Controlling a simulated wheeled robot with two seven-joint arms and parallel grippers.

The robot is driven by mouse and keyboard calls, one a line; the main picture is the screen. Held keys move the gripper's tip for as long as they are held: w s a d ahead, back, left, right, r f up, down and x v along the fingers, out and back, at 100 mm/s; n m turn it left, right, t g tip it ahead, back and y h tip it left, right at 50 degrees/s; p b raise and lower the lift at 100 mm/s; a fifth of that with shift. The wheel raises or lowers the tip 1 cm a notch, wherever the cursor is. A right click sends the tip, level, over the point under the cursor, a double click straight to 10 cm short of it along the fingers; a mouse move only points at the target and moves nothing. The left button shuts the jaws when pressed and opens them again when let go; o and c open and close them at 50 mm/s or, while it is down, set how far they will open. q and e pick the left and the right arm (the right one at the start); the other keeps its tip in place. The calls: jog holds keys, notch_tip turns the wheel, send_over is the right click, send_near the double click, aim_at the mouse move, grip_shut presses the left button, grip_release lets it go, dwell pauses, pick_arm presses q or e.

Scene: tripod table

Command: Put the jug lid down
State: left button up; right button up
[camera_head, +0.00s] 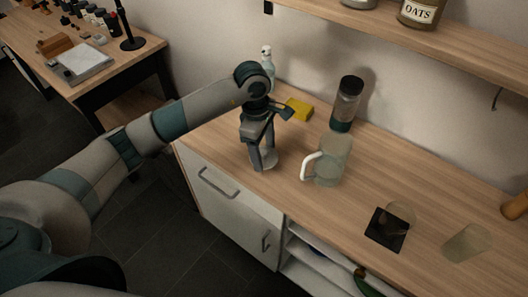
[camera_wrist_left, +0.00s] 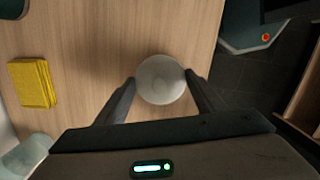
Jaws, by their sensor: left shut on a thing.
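The jug lid (camera_wrist_left: 160,80) is a pale round disc in the left wrist view, between the two fingers of my left gripper (camera_wrist_left: 160,82). The gripper is shut on it. In the head view my left gripper (camera_head: 263,165) points down near the front edge of the wooden counter (camera_head: 230,137), left of the jug, with the pale lid low between its fingertips. I cannot tell whether the lid touches the counter. The clear jug (camera_head: 331,163) stands upright with its white handle towards the left. My right gripper is not in view.
A spray bottle (camera_head: 267,64) stands by the wall. The counter around the lid is clear.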

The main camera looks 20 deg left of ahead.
pick_arm(q)
jog(key=shift+f, duration=0.7)
jog(key=shift+f, duration=0.2)
jog(key=o, duration=1)
jog(key=shift+r, duration=0.15)
